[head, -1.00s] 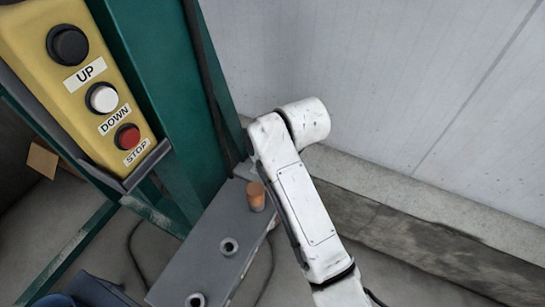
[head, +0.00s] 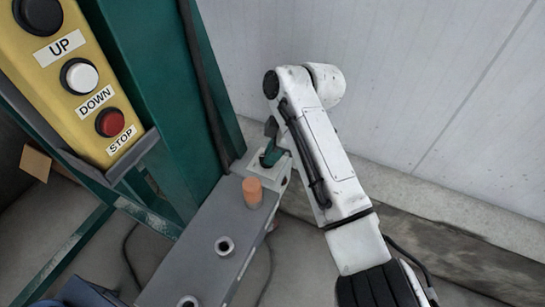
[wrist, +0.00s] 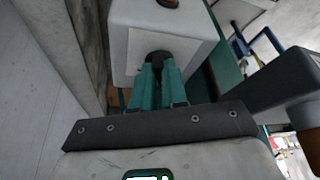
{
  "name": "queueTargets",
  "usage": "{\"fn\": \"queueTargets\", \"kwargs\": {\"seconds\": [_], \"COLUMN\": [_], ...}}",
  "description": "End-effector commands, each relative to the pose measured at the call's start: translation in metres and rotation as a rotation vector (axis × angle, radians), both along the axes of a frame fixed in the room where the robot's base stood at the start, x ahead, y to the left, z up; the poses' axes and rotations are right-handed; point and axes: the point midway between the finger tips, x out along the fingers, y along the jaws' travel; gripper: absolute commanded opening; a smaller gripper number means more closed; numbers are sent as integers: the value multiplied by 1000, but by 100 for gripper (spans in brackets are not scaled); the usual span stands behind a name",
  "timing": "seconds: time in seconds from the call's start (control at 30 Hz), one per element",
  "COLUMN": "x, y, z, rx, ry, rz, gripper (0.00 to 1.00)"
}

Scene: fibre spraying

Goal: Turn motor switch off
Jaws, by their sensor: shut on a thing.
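A black knob (wrist: 158,62) sits on a pale plate at the end of a light box (wrist: 125,45) in the wrist view; I take it to be the motor switch. My gripper (wrist: 158,72) has its two teal fingers shut on this knob. The fingertips partly hide it, so its turn angle is unclear. In the head view my gripper (head: 270,155) reaches the pale plate at the far end of the grey box (head: 190,250), beside the green post. My wrist hides part of this spot.
A yellow panel (head: 70,120) with UP, DOWN and red STOP buttons is at the left. An orange cap (head: 253,190) stands on the grey box close to my gripper. A green post (head: 150,80) is left, a pale wall (head: 400,80) behind my arm.

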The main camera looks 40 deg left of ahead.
Motion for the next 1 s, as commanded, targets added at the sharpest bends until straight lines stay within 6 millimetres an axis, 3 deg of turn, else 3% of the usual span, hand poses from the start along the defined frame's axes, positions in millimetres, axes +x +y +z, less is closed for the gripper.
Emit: {"fn": "queueTargets", "kwargs": {"seconds": [0.4,0.93,0.97,1.0], "x": [2,3,3,3], "y": [2,2,2,2], "z": [-1,1,1,1], "rx": [1,1,1,1], "ry": [-2,-4,-4,-4], "rz": [175,197,197,197], "gripper": [0,0,15,18]}}
